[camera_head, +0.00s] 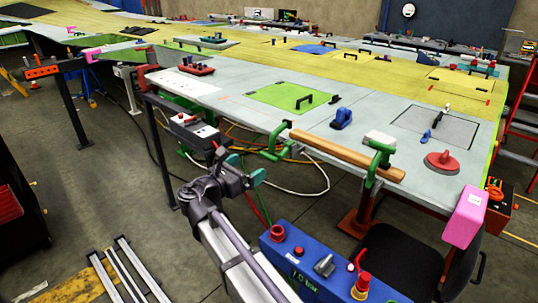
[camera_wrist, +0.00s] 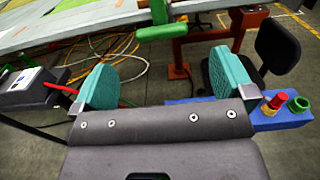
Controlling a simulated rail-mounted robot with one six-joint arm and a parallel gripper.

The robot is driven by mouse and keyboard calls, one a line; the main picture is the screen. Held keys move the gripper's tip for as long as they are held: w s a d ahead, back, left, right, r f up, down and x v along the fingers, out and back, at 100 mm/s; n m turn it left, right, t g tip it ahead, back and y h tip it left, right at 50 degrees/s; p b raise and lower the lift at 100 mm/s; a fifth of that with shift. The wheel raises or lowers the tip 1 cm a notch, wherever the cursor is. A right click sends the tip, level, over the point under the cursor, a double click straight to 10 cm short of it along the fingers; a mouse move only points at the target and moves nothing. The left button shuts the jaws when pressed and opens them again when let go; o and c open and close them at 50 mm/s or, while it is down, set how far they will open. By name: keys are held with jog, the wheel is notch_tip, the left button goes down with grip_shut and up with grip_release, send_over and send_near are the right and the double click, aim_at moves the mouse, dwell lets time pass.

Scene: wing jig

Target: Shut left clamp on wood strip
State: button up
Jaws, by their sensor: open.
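The wood strip (camera_head: 340,152) lies along the near edge of the wing panel in the head view. The green left clamp (camera_head: 272,150) is at its left end and the green right clamp (camera_head: 380,160) at its right end. I cannot tell whether the left clamp's jaw touches the strip. My gripper (camera_head: 246,169) is open and empty, with teal pads, to the left of and below the left clamp. In the wrist view, my gripper (camera_wrist: 165,84) has its pads wide apart, and a green clamp part, apparently the left clamp (camera_wrist: 162,33), shows beyond and between them.
A blue control box (camera_head: 325,262) with knobs sits at the lower middle. A black chair (camera_head: 405,255) and an orange stand (camera_head: 358,215) are below the panel's right part. A dark grey box (camera_head: 195,130) hangs left of my gripper. Cables lie on the floor beneath.

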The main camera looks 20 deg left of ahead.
aim_at(266, 156)
jog(key=x, duration=1.1)
jog(key=shift+f, duration=0.1)
jog(key=shift+c, duration=0.3)
jog(key=c, duration=1.2)
